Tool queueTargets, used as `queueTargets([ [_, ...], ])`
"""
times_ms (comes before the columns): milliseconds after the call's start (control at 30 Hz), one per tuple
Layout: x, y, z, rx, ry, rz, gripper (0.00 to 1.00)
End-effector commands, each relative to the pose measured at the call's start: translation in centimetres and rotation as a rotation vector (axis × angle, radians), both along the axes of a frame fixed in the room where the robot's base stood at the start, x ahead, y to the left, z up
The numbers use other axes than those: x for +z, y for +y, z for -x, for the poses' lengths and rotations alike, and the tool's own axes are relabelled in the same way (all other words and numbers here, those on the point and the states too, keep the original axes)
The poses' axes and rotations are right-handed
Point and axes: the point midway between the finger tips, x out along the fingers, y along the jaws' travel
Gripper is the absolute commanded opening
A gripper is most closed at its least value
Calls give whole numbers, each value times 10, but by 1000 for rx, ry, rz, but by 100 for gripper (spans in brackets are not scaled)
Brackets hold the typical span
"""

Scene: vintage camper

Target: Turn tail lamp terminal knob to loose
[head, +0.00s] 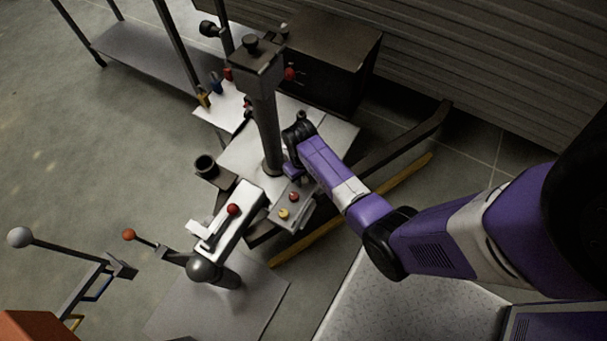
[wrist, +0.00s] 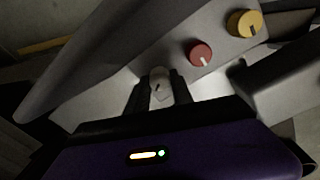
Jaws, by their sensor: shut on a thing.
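A grey terminal box (head: 301,213) stands below the dark post in the head view; its sloping face (wrist: 226,62) fills the upper middle of the wrist view. It carries a yellow knob (wrist: 245,24), a red knob (wrist: 199,53) and a pale, whitish knob (wrist: 161,84) in a row. My gripper (wrist: 160,94) is shut on the pale knob, with one dark finger on each side of it. A small dark mark shows on this knob. No lettering is readable, so I cannot tell which knob is the tail lamp one. In the head view my arm hides the pale knob.
A dark post (head: 266,125) rises close to my wrist. A white vise-like fixture with a red ball (head: 233,209) stands at the lower left of the box. A dark cabinet (head: 325,70) stands behind.

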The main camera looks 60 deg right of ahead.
Motion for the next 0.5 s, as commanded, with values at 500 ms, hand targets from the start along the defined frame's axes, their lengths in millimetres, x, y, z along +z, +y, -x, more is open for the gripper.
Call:
queueTargets([
  [500, 3, 0, 0, 479, 0, 0, 0],
])
